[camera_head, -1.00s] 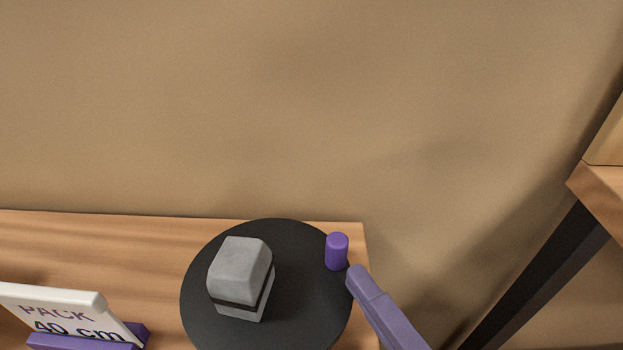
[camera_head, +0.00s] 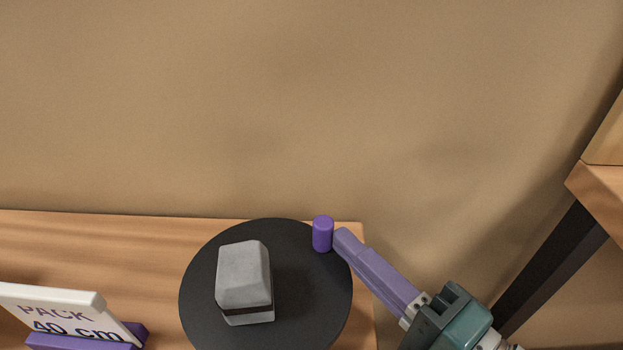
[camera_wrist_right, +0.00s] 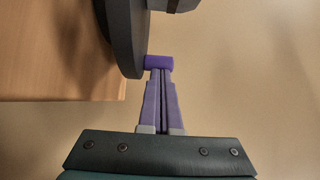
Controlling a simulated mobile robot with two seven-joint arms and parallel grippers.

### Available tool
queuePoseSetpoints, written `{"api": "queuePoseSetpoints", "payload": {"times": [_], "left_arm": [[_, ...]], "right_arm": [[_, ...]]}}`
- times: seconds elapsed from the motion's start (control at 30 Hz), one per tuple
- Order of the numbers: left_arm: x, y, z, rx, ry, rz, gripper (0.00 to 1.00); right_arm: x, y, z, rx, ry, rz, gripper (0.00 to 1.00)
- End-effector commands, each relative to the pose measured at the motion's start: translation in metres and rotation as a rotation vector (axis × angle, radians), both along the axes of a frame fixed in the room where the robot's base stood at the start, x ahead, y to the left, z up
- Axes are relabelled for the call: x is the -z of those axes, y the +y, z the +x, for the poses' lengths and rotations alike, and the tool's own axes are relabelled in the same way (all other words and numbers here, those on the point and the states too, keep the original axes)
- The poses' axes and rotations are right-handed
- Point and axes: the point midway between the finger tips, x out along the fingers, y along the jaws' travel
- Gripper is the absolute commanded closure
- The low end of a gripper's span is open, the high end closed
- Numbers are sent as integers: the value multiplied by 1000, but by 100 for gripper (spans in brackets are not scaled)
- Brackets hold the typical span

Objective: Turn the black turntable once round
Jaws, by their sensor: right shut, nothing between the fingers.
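The black turntable (camera_head: 310,300) is a round disc on the wooden table. A grey block with a dark band (camera_head: 244,280) sits on it. A purple peg (camera_head: 322,233) stands near its far right rim. My right gripper (camera_head: 342,238) is shut and empty, its fingertips against or very close to the right side of the peg. In the right wrist view the turntable (camera_wrist_right: 128,40) is at the upper left, and the peg (camera_wrist_right: 158,62) lies just at the tips of my closed fingers (camera_wrist_right: 160,72). My left gripper is not in view.
The wooden table (camera_head: 100,240) ends just right of the turntable. A white sign (camera_head: 60,312) in a purple stand is at the lower left. Another wooden surface on a dark leg (camera_head: 550,265) stands at the right. A plain tan area fills the background.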

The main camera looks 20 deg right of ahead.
Motion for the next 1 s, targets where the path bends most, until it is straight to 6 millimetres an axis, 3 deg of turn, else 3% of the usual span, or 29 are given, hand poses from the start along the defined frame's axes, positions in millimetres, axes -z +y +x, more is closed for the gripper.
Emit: {"api": "queuePoseSetpoints", "payload": {"times": [0.47,1.0], "left_arm": [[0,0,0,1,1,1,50],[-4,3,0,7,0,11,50]], "right_arm": [[1,-2,2,2,2,-1,100],[1,-34,-81,1,4,-1,98]]}}
